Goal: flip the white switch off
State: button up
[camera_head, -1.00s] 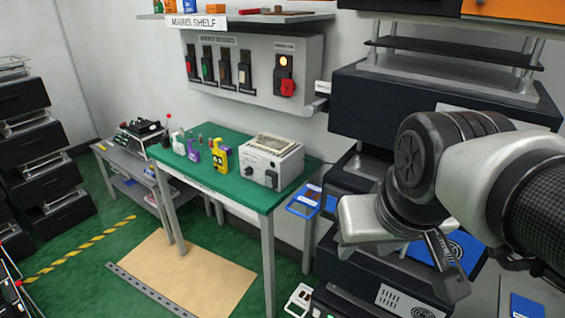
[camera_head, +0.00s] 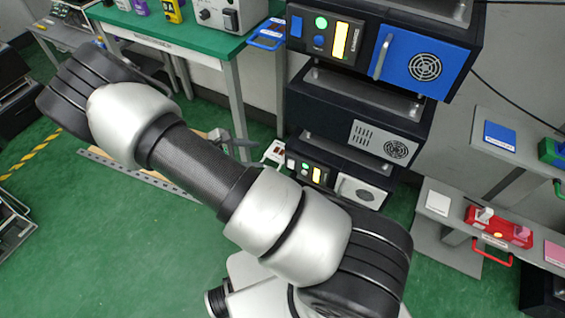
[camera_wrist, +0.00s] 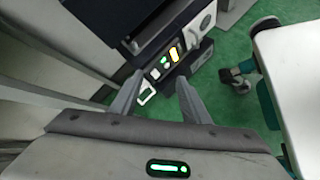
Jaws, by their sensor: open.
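No switch that I can surely call the white one shows now. A white frame-like piece (camera_head: 275,153) stands beside the lowest dark unit; it also shows in the wrist view (camera_wrist: 147,95), between my finger lines. Whether it is a switch I cannot tell. A red box (camera_head: 497,228) with a pale lever-like part on top sits on the low grey shelf at right. My gripper (camera_head: 236,146) is partly hidden behind my arm in the head view. In the wrist view my gripper (camera_wrist: 160,80) is open and empty, its fingers apart, pointing toward the lowest unit.
Stacked dark units (camera_head: 355,110) stand ahead, one with a blue door (camera_head: 412,62). A green-topped table (camera_head: 180,38) is at upper left. A low grey shelf (camera_head: 455,238) is at right. Green floor (camera_head: 90,240) is clear at lower left.

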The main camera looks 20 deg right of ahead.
jog(key=d+f+n+t+h+b, duration=0.1)
jog(key=d+f+n+t+b, duration=0.15)
jog(key=f+n, duration=0.65)
jog(key=d+f+n+t+b, duration=0.1)
jog(key=f+n+t+b, duration=0.15)
jog(key=f, duration=1.25)
jog(key=t+b, duration=0.1)
jog(key=b, duration=0.4)
send_near(290, 166)
jog(key=x, duration=0.6)
jog(key=shift+s+f, duration=0.1)
jog(key=shift+f, duration=0.05)
jog(key=shift+w+d+f, duration=0.15)
jog(key=shift+w+d, duration=0.25)
jog(key=shift+d, duration=0.05)
